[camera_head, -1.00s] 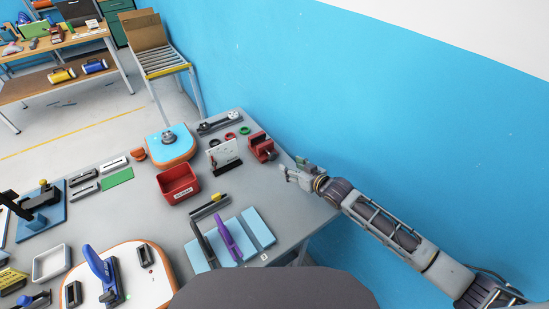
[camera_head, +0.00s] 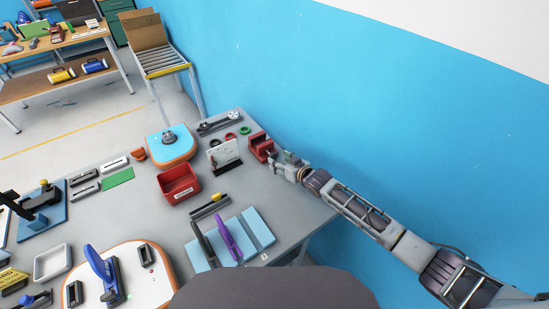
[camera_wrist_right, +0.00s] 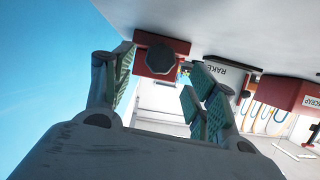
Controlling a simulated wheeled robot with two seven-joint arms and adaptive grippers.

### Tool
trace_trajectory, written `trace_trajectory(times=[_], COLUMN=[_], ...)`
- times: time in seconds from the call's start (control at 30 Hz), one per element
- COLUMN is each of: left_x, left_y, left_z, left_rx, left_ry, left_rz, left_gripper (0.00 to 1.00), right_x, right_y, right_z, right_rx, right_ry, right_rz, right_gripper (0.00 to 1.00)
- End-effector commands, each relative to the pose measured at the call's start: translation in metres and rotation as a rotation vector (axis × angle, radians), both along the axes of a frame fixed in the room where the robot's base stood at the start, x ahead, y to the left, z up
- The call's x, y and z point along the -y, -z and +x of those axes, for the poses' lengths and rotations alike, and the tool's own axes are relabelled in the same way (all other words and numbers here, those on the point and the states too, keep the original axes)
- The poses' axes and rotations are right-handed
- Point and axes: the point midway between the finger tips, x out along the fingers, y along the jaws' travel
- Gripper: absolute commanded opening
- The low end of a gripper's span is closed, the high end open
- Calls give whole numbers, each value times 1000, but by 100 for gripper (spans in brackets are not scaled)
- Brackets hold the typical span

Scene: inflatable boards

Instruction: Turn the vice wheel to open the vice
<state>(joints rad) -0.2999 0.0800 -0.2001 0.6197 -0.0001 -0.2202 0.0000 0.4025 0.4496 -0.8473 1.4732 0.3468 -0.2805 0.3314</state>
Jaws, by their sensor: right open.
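The red vice (camera_head: 260,146) stands at the right edge of the grey table, near the blue wall. In the right wrist view the vice (camera_wrist_right: 178,47) shows its dark, many-sided wheel (camera_wrist_right: 162,59) facing my gripper. My right gripper (camera_head: 277,158) is just to the right of the vice, at its wheel side. In the right wrist view its green-padded fingers (camera_wrist_right: 162,80) are apart, with the wheel showing in the gap between them. I cannot tell whether they touch the wheel. My left gripper is not clearly visible.
A red bin (camera_head: 179,184) and a white upright panel (camera_head: 221,155) stand left of the vice. The wrist view shows a bin marked SCRAP (camera_wrist_right: 291,92). Green and dark rings (camera_head: 245,131) lie behind. The blue wall (camera_head: 380,110) is close on the right.

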Motion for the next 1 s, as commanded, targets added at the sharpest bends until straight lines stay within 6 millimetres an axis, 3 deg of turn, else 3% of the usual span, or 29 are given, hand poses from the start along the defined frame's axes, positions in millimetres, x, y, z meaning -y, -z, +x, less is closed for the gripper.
trace_trajectory(times=[0.5,1.0], left_x=[0,0], left_y=[0,0], left_z=[0,0], left_rx=[0,1], left_ry=[0,0], left_rz=[0,0], left_gripper=[58,58], right_x=[-19,-25], right_y=[14,17], right_z=[28,36], right_rx=[0,1], right_ry=[0,0], right_rz=[0,0], right_gripper=[57,57])
